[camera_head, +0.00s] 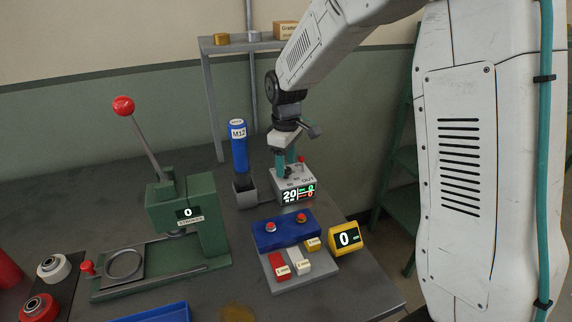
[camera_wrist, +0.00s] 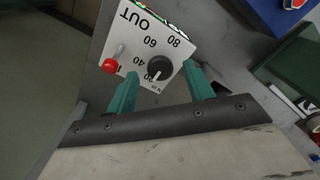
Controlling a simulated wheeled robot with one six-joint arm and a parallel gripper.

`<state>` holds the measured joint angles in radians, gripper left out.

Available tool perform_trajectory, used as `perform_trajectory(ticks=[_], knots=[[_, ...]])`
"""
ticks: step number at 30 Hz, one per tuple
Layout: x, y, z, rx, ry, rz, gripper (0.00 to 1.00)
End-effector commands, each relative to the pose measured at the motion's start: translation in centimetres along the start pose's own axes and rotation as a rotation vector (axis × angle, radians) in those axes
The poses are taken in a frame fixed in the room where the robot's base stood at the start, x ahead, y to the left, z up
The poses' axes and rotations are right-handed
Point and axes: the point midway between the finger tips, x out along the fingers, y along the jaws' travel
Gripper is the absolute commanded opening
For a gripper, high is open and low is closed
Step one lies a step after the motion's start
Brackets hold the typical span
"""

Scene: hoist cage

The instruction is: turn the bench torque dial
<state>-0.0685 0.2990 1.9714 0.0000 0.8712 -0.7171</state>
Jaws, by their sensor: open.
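The torque dial (camera_wrist: 160,67) is a round black knob on a white panel marked 20, 40, 60, 80 and OUT. Its white mark points near 20. The panel tops a small grey box (camera_head: 297,181) on the bench, whose display reads 20 with a green 0 and a red 0. My gripper (camera_wrist: 161,71) is open, with one teal finger on each side of the dial in the wrist view; touching cannot be told. In the head view my gripper (camera_head: 286,161) points down over the box and hides the dial.
A red-tipped toggle (camera_wrist: 110,66) stands beside the dial, close to one finger. A blue M12 tool (camera_head: 239,150) stands left of the box. A blue block with red buttons (camera_head: 283,232) and a yellow display (camera_head: 347,239) are in front. A green lever press (camera_head: 187,215) stands left.

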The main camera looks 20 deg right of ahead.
Motion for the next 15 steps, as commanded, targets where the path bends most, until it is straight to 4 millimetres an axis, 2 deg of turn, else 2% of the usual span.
perform_trajectory(ticks=[4,12,15], knots=[[1.04,-0.01,0.01,0.0,-0.001,-0.001,0.52],[1.17,-0.03,-0.01,0.0,0.0,0.0,0.52],[1.16,-0.03,-0.01,0.0,0.0,0.0,0.24]])
